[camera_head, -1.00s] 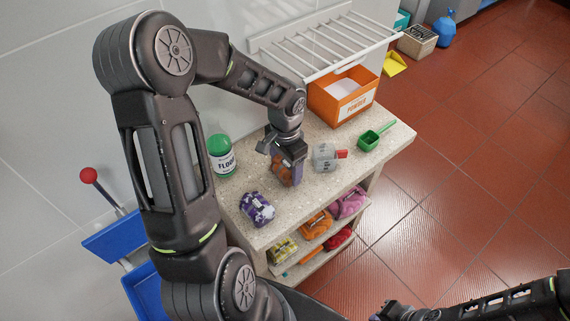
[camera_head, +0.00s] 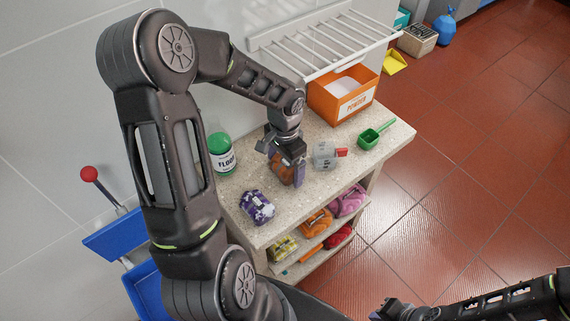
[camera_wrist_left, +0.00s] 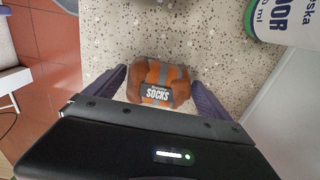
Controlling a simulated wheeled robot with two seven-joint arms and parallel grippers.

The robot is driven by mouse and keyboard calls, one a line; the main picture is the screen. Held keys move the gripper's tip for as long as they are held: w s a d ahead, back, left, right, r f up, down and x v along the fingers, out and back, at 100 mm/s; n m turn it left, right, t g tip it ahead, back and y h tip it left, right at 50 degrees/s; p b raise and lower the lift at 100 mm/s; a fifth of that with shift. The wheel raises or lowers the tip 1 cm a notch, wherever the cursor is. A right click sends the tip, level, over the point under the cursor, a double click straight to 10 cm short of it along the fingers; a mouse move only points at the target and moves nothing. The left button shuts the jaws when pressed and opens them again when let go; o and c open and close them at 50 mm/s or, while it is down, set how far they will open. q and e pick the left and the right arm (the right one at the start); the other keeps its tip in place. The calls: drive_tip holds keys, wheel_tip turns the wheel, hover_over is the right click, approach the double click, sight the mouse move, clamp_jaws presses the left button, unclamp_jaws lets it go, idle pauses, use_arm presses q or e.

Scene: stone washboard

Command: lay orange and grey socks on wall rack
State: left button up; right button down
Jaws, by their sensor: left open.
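The orange and grey socks (camera_wrist_left: 158,82) are a rolled bundle with a "SOCKS" band, lying on the speckled stone top (camera_head: 325,207). In the head view the bundle (camera_head: 281,168) is partly hidden by my left gripper (camera_head: 285,170). My left gripper (camera_wrist_left: 158,90) points down with its fingers open, one on each side of the socks; I cannot tell whether they touch. The wall rack (camera_head: 322,45), made of white bars, is on the wall behind the top. My right gripper (camera_head: 385,310) is at the bottom edge, small and partly cut off.
More bundles (camera_head: 316,222) lie on shelves below.

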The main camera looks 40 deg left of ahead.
sight(285, 162)
use_arm(q)
wheel_tip(285, 162, up, 12)
drive_tip(key=shift+r, duration=0.15)
idle(0.3)
drive_tip(key=shift+c, duration=0.4)
